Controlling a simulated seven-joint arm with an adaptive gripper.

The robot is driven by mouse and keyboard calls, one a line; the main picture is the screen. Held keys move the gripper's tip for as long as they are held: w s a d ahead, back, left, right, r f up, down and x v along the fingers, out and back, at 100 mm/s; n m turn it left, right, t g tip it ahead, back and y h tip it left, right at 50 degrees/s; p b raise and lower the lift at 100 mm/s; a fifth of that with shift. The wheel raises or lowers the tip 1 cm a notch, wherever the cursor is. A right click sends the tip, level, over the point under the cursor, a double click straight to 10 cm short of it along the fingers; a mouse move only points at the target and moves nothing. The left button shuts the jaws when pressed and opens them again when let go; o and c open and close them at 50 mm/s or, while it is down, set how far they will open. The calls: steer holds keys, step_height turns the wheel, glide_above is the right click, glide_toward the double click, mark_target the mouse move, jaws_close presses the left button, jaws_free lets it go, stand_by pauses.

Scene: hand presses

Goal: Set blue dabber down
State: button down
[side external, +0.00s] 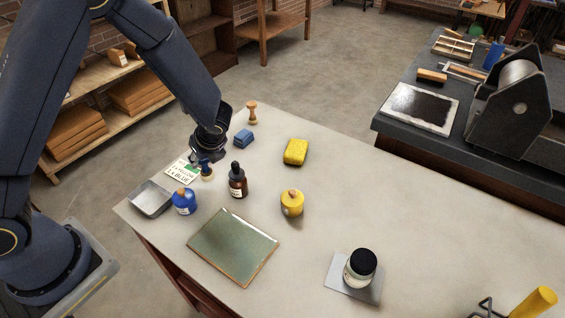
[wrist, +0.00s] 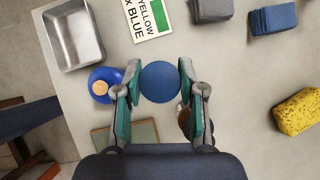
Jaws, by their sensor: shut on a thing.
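My gripper (wrist: 160,84) is shut on the blue dabber (wrist: 160,82), whose round blue top shows between the two fingers in the wrist view. A brown dropper bottle (side external: 238,182) stands to the right, partly hidden by the right finger in the wrist view.
A metal tray (side external: 150,199) and a printed card (side external: 181,171) lie nearby. A greenish plate (side external: 232,247) lies in front. A yellow jar (side external: 292,204), a yellow sponge (side external: 296,151), a blue block (side external: 243,139) and a wooden-handled tool (side external: 252,113) stand around. The table's right middle is clear.

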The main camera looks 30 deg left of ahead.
mark_target(208, 166)
steer(key=shift+w+f, duration=0.25)
steer(key=shift+f, duration=0.05)
steer(key=shift+w+f, duration=0.2)
steer(key=shift+f, duration=1.55)
steer(key=shift+f, duration=0.15)
steer(key=c, duration=0.7)
jaws_free()
